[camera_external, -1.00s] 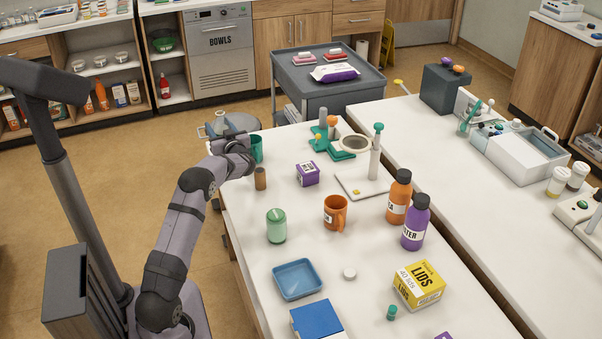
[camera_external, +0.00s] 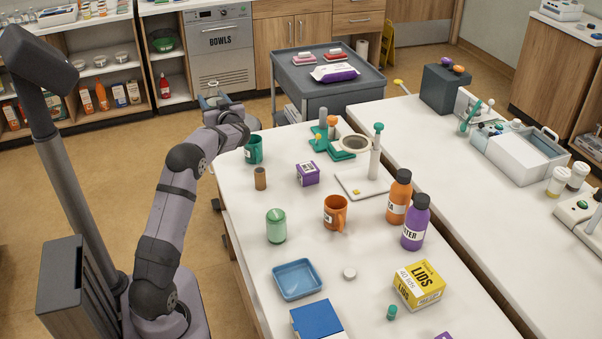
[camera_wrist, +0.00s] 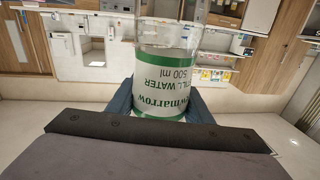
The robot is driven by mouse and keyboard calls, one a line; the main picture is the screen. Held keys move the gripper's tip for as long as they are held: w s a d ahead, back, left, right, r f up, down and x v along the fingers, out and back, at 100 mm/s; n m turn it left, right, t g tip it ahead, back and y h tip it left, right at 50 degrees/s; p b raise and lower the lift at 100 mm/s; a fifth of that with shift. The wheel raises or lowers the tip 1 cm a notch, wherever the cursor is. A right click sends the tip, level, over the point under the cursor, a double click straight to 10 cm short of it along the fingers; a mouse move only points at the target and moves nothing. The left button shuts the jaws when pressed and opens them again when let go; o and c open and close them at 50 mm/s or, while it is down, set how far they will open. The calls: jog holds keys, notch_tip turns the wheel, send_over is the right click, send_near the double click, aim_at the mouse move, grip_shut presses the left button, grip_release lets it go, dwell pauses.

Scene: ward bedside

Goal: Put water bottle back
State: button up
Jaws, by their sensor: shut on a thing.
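The water bottle (camera_wrist: 168,70) is clear, with a white and green label reading "still water 500 ml". In the wrist view it stands between the blue-grey fingers of my gripper (camera_wrist: 160,103), which is shut on it. The label text appears upside down there. In the external view my gripper (camera_external: 214,103) is beyond the far left corner of the white table (camera_external: 300,250), off the tabletop and above floor level. The bottle is small and hard to make out there, partly hidden by my wrist.
A green mug (camera_external: 254,150) and a brown cylinder (camera_external: 260,179) stand near the table's left edge, close to my arm. A purple box (camera_external: 307,174), an orange mug (camera_external: 335,212) and orange (camera_external: 399,197) and purple (camera_external: 416,224) bottles stand further right. A grey cart (camera_external: 315,95) is behind.

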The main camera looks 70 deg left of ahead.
aim_at(214, 85)
jog(key=d+r+p, duration=0.1)
jog(key=r, duration=0.1)
jog(key=r+t+p, duration=0.1)
jog(key=r, duration=0.2)
jog(key=d+r+m+t+p, duration=0.1)
jog(key=r, duration=0.1)
jog(key=shift+w+d+r, duration=0.15)
jog(key=shift+w+d, duration=0.1)
jog(key=shift+d, duration=0.1)
jog(key=w+d+f+m+t+h+p, duration=0.1)
jog(key=w+d+f+m+t+h, duration=0.35)
jog(key=d, duration=0.55)
jog(key=w+d+f+m+t+h+p, duration=0.1)
jog(key=w+d+f+m+t+h, duration=0.1)
jog(key=w+d+m+t+h, duration=0.4)
jog(key=w+d+f+m+t+h, duration=0.3)
jog(key=w+d+m+t, duration=0.4)
jog(key=d, duration=0.6)
notch_tip(214, 85, down, 10)
jog(key=n+p, duration=0.1)
jog(key=n, duration=0.1)
jog(key=shift+s+f+p, duration=0.2)
jog(key=shift+s+p, duration=0.1)
jog(key=shift+s, duration=0.05)
jog(key=shift+f+t, duration=0.25)
jog(key=o, duration=1.3)
jog(key=shift+c, duration=0.2)
